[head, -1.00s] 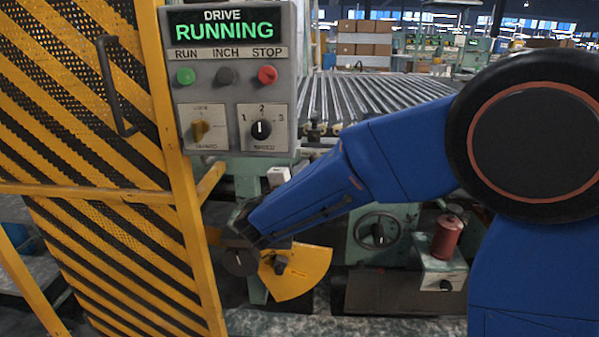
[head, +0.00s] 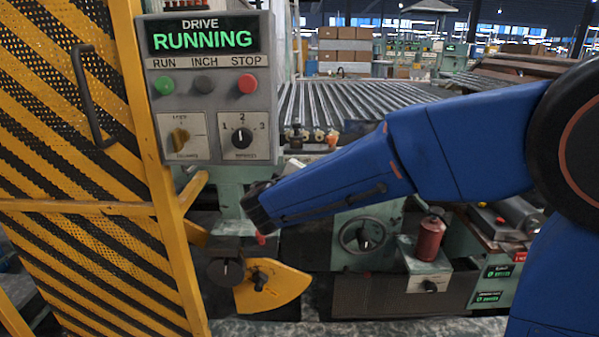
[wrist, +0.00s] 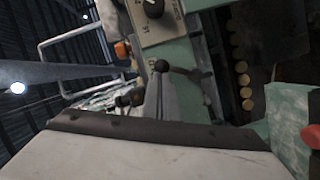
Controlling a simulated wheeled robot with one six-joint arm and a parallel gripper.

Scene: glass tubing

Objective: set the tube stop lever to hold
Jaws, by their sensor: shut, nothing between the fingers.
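My gripper (head: 258,208) is at the end of my blue arm, in front of the green machine post below the drive panel. Its fingers are shut and empty; they show as a grey wedge in the wrist view (wrist: 160,95). In the wrist view a dark bar with a black ball end (wrist: 162,66) lies just beyond the fingertips; I cannot tell whether they touch.
The drive panel (head: 207,95) reads RUNNING, with RUN, INCH and STOP buttons and two selectors. A yellow-black guard door (head: 60,130) stands at the left. A roller bed (head: 345,100) lies behind. A handwheel (head: 363,235) and a red canister (head: 430,238) are at the right.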

